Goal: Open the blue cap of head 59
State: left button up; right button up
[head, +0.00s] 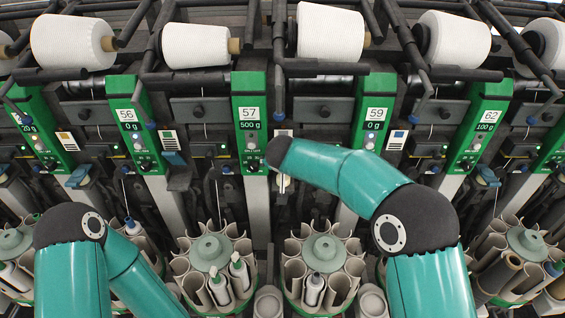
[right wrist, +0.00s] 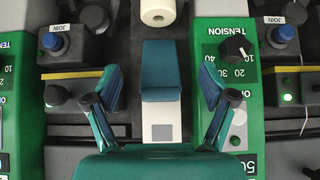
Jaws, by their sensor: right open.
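Head 59's green panel (head: 375,122) reads 59 and 0 g in the head view. A teal-blue cap (right wrist: 162,70) stands between two green panels in the right wrist view, above a small white label. The cap looks shut, and its head number is not readable there. My right gripper (right wrist: 157,82) is open, one finger on each side of the cap with gaps between. My left gripper is out of view; only my left arm shows at lower left.
Panel 57 (head: 252,120) reads 500 g. A tension knob (right wrist: 236,46) and blue JOIN buttons (right wrist: 54,43) flank the fingers closely. Round bobbin magazines (head: 324,254) line the lower front. White yarn cones (head: 330,32) and dark bars run along the top.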

jog(key=v, duration=1.1)
